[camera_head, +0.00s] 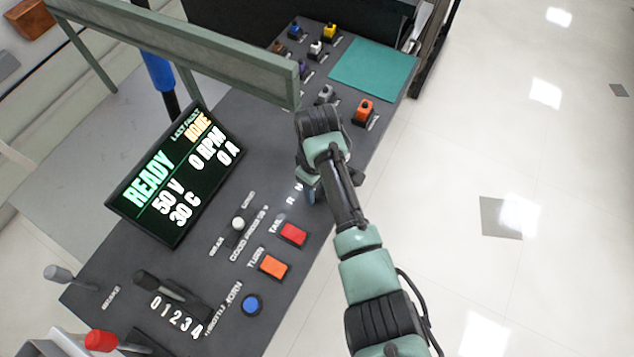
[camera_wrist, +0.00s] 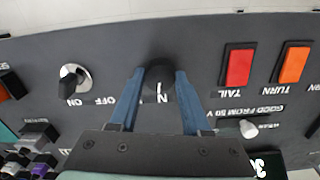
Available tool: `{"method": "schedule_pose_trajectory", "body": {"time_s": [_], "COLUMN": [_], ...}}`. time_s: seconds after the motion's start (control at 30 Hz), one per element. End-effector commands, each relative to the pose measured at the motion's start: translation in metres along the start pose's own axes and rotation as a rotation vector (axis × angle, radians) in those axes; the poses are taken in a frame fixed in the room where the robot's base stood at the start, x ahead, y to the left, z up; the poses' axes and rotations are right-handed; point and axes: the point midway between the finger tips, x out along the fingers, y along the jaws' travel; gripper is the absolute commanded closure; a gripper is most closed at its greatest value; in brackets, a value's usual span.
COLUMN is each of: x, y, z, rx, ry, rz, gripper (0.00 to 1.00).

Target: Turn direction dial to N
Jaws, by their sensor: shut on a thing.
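The direction dial (camera_wrist: 158,74) is a dark round knob on the grey panel, between my gripper's two blue fingers in the wrist view. My gripper (camera_wrist: 161,76) is shut on it, one finger on each side. A short white mark shows on the dial's near side, with a white N just below it in the picture. The mark appears to point toward the N. In the head view my gripper (camera_head: 311,194) is down at the panel, its fingers mostly hidden by the wrist. The dial is hidden there, but the letters R and N show to the left.
The red TAIL button (camera_wrist: 237,67) and orange TURN button (camera_wrist: 293,65) lie right of the dial in the wrist view. In the head view, the display (camera_head: 178,176) reads READY, and a green rail (camera_head: 170,50) stands behind.

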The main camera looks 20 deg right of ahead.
Motion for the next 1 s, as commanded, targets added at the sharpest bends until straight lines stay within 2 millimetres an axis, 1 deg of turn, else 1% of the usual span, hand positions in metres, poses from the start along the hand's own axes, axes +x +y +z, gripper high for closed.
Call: {"method": "schedule_pose_trajectory", "body": {"time_s": [0.03, 0.3, 0.87, 0.9, 0.97, 1.0], "x": [-0.0025, -0.0017, -0.0012, -0.0013, -0.0012, -0.0011], "y": [0.0003, 0.0004, 0.0006, 0.0006, 0.0006, 0.0005], "z": [-0.0010, -0.0012, -0.0018, -0.0018, -0.0017, -0.0016], "rx": [-0.029, -0.139, -0.170, -0.170, -0.169, -0.169], "ry": [0.002, 0.003, 0.006, 0.006, 0.005, 0.005], "rz": [0.002, 0.002, 0.003, 0.003, 0.003, 0.003], "gripper": [1.00, 1.00, 1.00, 0.47, 0.36, 0.29]}}
